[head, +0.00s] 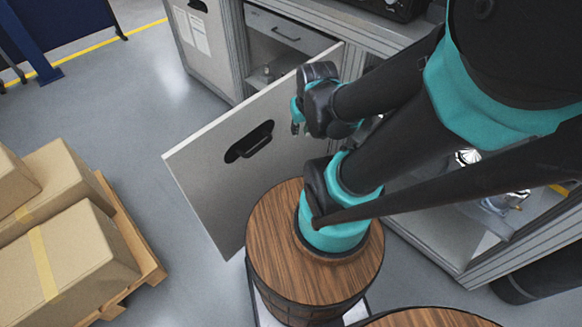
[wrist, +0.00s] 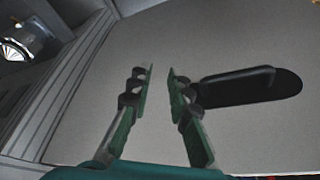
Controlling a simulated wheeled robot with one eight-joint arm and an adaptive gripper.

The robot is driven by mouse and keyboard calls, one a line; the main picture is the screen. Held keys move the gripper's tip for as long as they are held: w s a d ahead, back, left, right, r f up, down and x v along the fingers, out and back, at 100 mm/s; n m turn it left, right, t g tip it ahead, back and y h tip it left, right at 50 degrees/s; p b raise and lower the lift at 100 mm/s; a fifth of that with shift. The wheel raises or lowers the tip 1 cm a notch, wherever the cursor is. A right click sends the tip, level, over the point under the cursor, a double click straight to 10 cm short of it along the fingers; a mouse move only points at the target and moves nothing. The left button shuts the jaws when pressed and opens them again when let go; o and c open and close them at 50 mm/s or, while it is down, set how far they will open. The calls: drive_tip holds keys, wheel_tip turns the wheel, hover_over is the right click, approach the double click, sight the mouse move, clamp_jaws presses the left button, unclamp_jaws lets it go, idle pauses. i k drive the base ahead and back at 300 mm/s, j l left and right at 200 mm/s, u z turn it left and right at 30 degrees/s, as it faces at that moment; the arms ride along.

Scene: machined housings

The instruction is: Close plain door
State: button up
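The plain door (head: 205,165) is a light grey panel without papers, standing swung out from the cabinet. A black recessed handle (head: 249,141) is on the face towards me. My gripper (head: 296,128) is in front of this face, to the right of the handle in the head view. In the wrist view, my gripper (wrist: 160,72) is open with a narrow empty gap between its fingers. The door face (wrist: 200,45) fills most of that view, and the handle (wrist: 250,88) lies just right of the fingers. I cannot tell whether a fingertip touches the door.
The open cabinet (head: 465,245) holds shiny metal parts (head: 495,203). Another door (head: 205,50) with papers on it stands at the back, near a drawer (head: 285,33). Cardboard boxes (head: 65,250) on a pallet (head: 132,235) are at the left. Grey floor (head: 150,105) is clear between.

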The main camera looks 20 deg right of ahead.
sight(222, 170)
drive_tip(key=k+l, duration=0.3)
drive_tip(key=k, duration=0.2)
drive_tip(key=k+l, duration=0.25)
drive_tip(key=k, duration=0.2)
